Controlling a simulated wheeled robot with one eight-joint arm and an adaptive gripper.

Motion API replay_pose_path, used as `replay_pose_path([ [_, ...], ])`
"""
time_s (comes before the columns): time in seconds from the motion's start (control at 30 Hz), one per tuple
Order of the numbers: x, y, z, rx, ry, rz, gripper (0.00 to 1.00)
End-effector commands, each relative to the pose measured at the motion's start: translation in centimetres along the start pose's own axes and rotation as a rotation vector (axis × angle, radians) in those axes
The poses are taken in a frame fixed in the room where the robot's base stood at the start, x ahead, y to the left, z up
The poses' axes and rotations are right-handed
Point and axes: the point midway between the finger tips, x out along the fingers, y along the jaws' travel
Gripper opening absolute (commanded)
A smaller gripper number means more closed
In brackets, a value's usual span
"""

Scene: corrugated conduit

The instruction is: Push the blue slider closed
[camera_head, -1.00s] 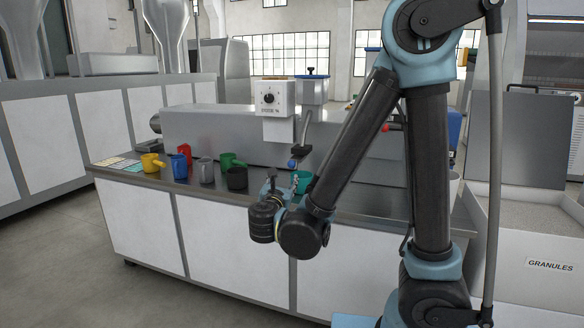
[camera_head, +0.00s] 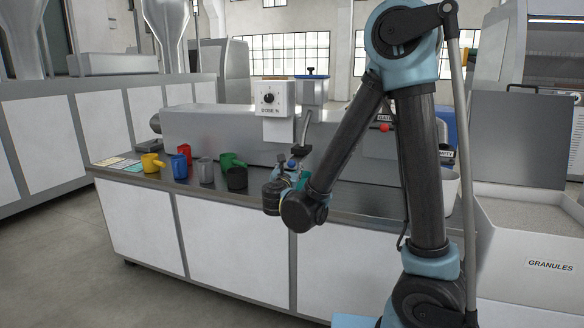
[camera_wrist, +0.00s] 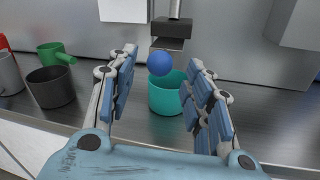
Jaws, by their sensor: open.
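The blue slider's round knob (camera_wrist: 160,63) shows in the wrist view, at the front of a dark plate (camera_wrist: 168,44) under a vertical metal tube. My gripper (camera_wrist: 162,72) is open and empty, with one finger on each side of the knob in the picture. Whether it touches the knob cannot be told. In the head view the knob (camera_head: 291,164) shows just above my gripper (camera_head: 288,174), and the teal cup is mostly hidden by my wrist.
A green cup (camera_head: 230,160), a black cup (camera_head: 237,178), a grey cup (camera_head: 205,171), a red cup (camera_head: 184,155) and a yellow cup (camera_head: 151,162) stand left on the counter. A dial box (camera_head: 273,98) hangs above. The steel machine body stands behind.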

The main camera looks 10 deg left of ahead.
Motion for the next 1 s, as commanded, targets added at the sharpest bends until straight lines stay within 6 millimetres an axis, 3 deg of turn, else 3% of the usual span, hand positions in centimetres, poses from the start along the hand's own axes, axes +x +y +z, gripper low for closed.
replay_pose_path([
  [0.3,3.9,-0.1,0.0,0.0,0.0,-0.001,0.47],
  [0.77,4.9,0.0,0.0,0.0,0.0,0.001,0.47],
  [0.97,4.8,0.0,0.0,0.0,0.0,0.0,0.03],
  [1.0,4.8,0.0,0.0,0.0,0.0,0.0,0.0],
])
